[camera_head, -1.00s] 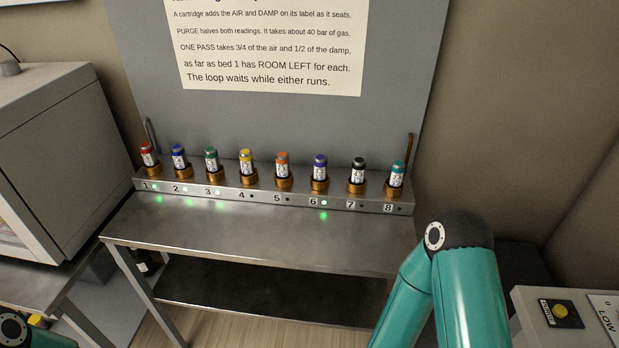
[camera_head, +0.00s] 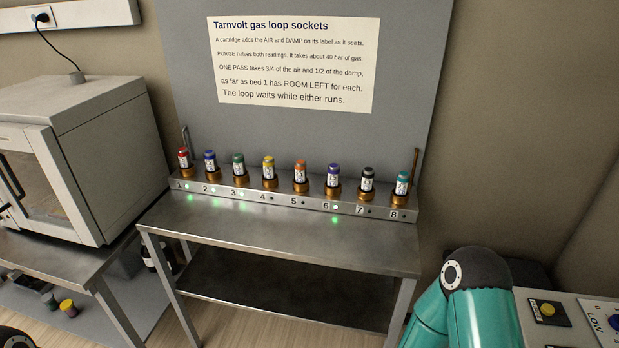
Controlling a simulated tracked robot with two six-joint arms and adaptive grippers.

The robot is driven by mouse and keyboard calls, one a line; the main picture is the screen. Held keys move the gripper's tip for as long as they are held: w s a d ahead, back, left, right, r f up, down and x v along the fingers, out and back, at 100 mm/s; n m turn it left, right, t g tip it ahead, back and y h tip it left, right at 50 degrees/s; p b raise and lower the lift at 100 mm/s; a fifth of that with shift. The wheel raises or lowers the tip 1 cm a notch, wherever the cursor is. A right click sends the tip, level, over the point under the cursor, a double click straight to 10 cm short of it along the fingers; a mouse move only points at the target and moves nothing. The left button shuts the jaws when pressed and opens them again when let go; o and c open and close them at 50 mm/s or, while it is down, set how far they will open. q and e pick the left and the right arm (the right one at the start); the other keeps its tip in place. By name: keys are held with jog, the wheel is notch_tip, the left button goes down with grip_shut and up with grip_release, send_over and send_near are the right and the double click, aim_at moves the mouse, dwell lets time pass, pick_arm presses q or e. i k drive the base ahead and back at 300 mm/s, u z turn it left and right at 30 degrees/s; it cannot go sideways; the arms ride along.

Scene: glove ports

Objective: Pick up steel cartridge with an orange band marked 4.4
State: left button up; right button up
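The steel cartridge with an orange band (camera_head: 300,172) stands upright in the brass socket above number 5 on the metal rack (camera_head: 284,200). Its label is too small to read. Other banded cartridges stand in the same row: red (camera_head: 184,157), blue (camera_head: 210,160), green (camera_head: 238,164), yellow (camera_head: 268,166), purple (camera_head: 333,175), black (camera_head: 367,179) and teal (camera_head: 402,183). Neither gripper is in view. A teal arm link of mine shows at the lower right, well away from the cartridges.
The rack sits at the back of a steel table (camera_head: 270,238) whose top is clear in front. Green lights glow at sockets 1, 2, 3 and 6. A grey cabinet (camera_head: 100,160) stands left, a control panel (camera_head: 565,318) right. A yellow-topped item (camera_head: 68,307) lies low at left.

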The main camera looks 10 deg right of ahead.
aim_at(300, 165)
jog(key=u, duration=0.1)
jog(key=i, duration=0.9)
jog(key=z, duration=0.1)
